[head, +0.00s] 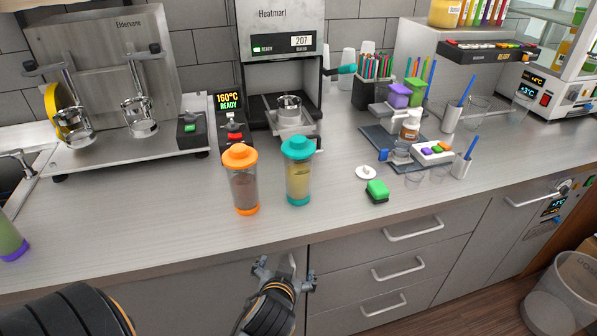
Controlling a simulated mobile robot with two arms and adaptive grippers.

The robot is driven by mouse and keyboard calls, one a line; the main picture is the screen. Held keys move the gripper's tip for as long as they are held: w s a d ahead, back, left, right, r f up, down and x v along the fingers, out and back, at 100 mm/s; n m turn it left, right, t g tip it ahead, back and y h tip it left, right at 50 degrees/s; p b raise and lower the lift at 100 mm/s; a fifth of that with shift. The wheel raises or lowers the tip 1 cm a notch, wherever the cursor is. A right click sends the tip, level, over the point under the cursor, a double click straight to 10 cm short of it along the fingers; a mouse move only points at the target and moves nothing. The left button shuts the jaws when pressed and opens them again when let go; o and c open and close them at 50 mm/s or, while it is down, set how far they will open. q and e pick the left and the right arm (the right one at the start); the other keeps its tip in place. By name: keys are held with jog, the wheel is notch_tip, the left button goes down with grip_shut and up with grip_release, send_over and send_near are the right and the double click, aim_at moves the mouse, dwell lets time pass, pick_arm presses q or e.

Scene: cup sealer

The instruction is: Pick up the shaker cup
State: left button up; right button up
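Two shaker cups stand upright near the front edge of the counter. One has an orange lid and base with brown contents (242,185). The other has a teal lid and base with yellowish contents (298,178), just to its right. A third cup with green contents and a purple base (11,240) is cut off at the left edge.
A sealing machine (280,65) and a coffee machine (100,80) stand behind the cups. A green-topped block (377,190) and a white lid (366,172) lie to the right. Counter left of the orange cup is clear. A bin (562,295) stands at lower right.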

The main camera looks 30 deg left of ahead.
pick_arm(q)
jog(key=w+a+r+n+t+y, duration=0.25)
jog(key=w+r, duration=0.25)
jog(key=r, duration=0.4)
jog(key=t+y, duration=0.2)
jog(key=t, duration=0.1)
send_near(298, 169)
jog(key=p+x, duration=0.3)
jog(key=x, duration=0.5)
jog(key=shift+a+f, duration=0.1)
jog(key=p+x, duration=0.3)
jog(key=x, duration=0.2)
jog(key=shift+w, duration=0.1)
jog(key=shift+w+a+f, duration=0.1)
jog(key=shift+w+a, duration=0.05)
jog(key=shift+w, duration=0.05)
jog(key=c, duration=1.9)
